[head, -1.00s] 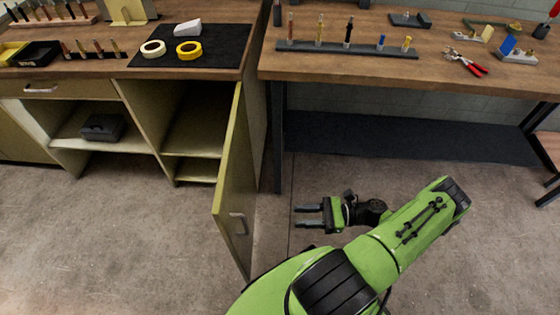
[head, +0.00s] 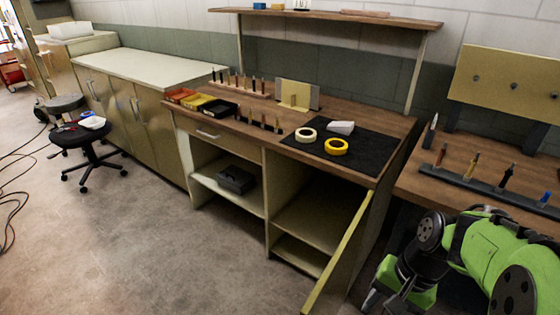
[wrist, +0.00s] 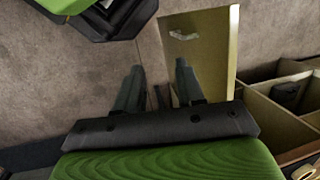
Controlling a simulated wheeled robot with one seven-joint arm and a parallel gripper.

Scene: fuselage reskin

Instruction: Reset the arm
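My green arm is folded at the lower right of the head view. My gripper (wrist: 159,82) shows in the wrist view with its two dark fingers apart and nothing between them. In the head view, its fingers (head: 372,298) show only in part near the bottom edge, to the right of the open cabinet door. In the wrist view the cabinet door (wrist: 200,45) lies behind and right of the fingers. I cannot tell whether they touch it.
The open cabinet door (head: 340,258) juts out from the wooden workbench (head: 285,105). A second bench (head: 480,188) with a tool rack stands at right, close to my arm. A black stool (head: 88,140) stands at left. The floor (head: 150,240) in front of the cabinets is clear.

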